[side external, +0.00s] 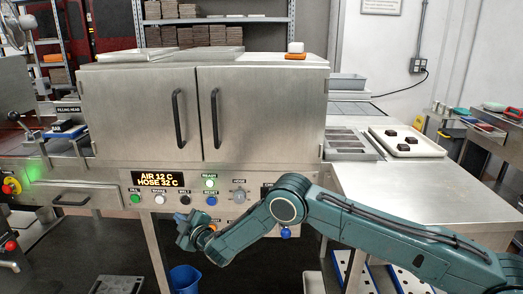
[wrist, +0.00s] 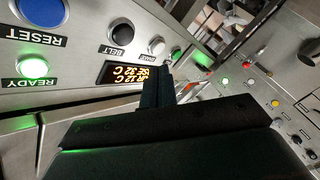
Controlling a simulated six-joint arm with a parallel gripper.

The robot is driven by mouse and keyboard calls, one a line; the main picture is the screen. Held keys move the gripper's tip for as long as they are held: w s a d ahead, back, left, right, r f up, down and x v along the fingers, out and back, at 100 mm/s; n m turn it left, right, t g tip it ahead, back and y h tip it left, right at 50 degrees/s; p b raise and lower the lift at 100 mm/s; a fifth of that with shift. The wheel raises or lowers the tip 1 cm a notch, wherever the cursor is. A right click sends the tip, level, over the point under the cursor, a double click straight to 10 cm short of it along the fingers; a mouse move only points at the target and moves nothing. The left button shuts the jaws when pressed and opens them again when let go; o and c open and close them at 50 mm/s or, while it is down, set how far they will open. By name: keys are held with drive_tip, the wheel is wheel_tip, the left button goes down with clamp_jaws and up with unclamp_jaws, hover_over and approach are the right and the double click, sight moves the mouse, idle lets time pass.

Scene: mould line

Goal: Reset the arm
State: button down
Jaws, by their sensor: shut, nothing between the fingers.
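My gripper (side external: 182,220) is in front of the panel's lower edge in the side view, below the row of buttons. In the wrist view its dark fingers (wrist: 157,88) are together and empty, pointing toward the panel. The blue RESET button (side external: 212,201) is up and right of my gripper in the side view. It shows at the top left corner of the wrist view (wrist: 42,10), apart from the fingers. The READY lamp (side external: 209,183) above it glows; the wrist view shows it green-white (wrist: 33,65).
The display (side external: 158,179) reads AIR 12 C, HOSE 32 C. Nearby are the green FILL (side external: 135,198), white SHAKE (side external: 159,199) and black BELT (side external: 185,200) buttons. A steel cabinet (side external: 140,110) stands above. A blue bucket (side external: 185,279) is below my gripper.

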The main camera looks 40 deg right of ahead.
drive_tip(key=shift+r, duration=0.1)
drive_tip(key=s+d+r+m+g+h, duration=0.1)
drive_tip(key=s+d+r+m+g, duration=0.25)
drive_tip(key=r, duration=0.65)
drive_tip(key=s+d+r+m+g+h, duration=0.15)
drive_tip(key=s+d+r, duration=0.25)
drive_tip(key=d+r, duration=0.45)
drive_tip(key=s+d+r+m+g, duration=0.1)
drive_tip(key=s+r+m, duration=0.1)
drive_tip(key=s+r, duration=0.55)
drive_tip(key=s+d+r+m+g+y, duration=0.1)
drive_tip(key=s+d+r+g, duration=0.1)
drive_tip(key=s, duration=0.8)
drive_tip(key=s+d+r+m+g+y, duration=0.1)
drive_tip(key=s+d+r, duration=0.1)
drive_tip(key=s, duration=0.9)
drive_tip(key=s+f+m+g, duration=0.1)
drive_tip(key=s+f+g, duration=0.1)
drive_tip(key=s, duration=1.7)
drive_tip(key=shift+f+g, duration=0.3)
drive_tip(key=shift+f, duration=0.5)
